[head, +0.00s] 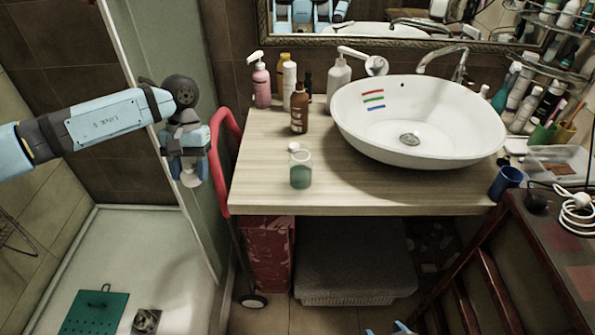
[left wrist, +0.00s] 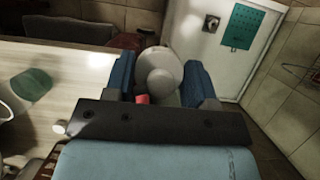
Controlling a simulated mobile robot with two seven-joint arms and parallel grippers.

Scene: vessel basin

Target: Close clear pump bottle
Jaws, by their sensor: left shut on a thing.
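The clear bottle (head: 301,170) stands upright near the front of the wooden counter, with green liquid low inside. Its top looks open. Part of it also shows at the left of the left wrist view (left wrist: 8,100). My left gripper (head: 188,168) is left of the counter, over the shower area, pointing down. It is shut on a white rounded piece (head: 190,179) that looks like a pump top. This piece shows between the blue fingers in the left wrist view (left wrist: 160,68). It is well apart from the bottle. My right gripper is not clearly seen.
A brown pump bottle (head: 299,110), a pink pump bottle (head: 262,88) and a white pump bottle (head: 339,82) stand behind. The white basin (head: 420,125) fills the counter's right side. A red cart handle (head: 216,160) is between my left gripper and the counter.

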